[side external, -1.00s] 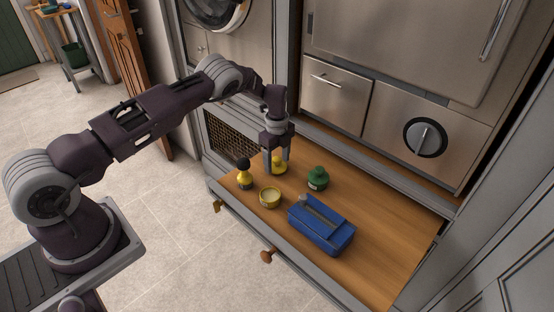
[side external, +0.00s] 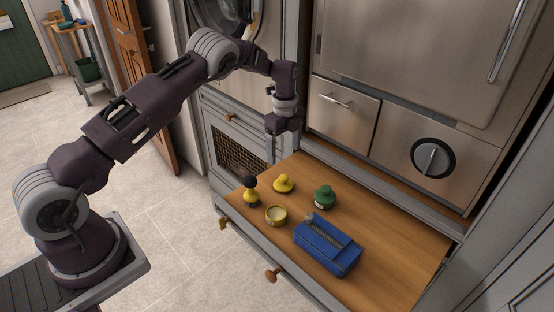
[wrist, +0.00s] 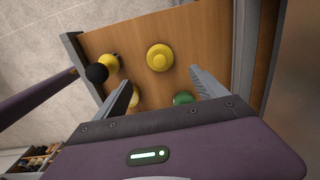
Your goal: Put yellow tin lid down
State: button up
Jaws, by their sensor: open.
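The yellow tin lid (side external: 284,183), a round disc with a knob on top, lies knob up on the wooden bench top, near its back left. In the wrist view the lid (wrist: 159,58) shows just beyond and between the fingertips, with nothing touching it. My gripper (side external: 271,150) is open and empty, above the lid and apart from it. Its two fingers are spread in the wrist view (wrist: 161,75). The open yellow tin (side external: 276,215) stands in front of the lid, with a pale inside; my left finger partly hides it in the wrist view.
A yellow item with a black round top (side external: 250,191) stands left of the lid. A green knobbed tin (side external: 325,197) stands to the right. A blue box (side external: 327,245) lies at the front right. The bench top (side external: 400,245) is bare further right. Cabinet fronts rise behind.

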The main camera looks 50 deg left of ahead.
jog(key=s+d+r+n+t, duration=0.1)
jog(key=s+d+r+n, duration=0.15)
jog(key=s+r, duration=0.45)
jog(key=s+d+r+n+t, duration=0.15)
jog(key=r+n, duration=0.25)
jog(key=r, duration=0.7)
jog(key=s+d+r+n, duration=0.3)
jog(key=s+r, duration=0.3)
jog(key=r, duration=0.3)
jog(key=s+d+n+t, duration=0.1)
jog(key=s+n, duration=0.3)
jog(key=s, duration=0.8)
jog(key=s+d+n+t, duration=0.2)
jog(key=s+d+n, duration=0.1)
jog(key=s, duration=1)
jog(key=shift+d+n, duration=0.3)
jog(key=shift+n, duration=0.45)
jog(key=shift+w, duration=0.1)
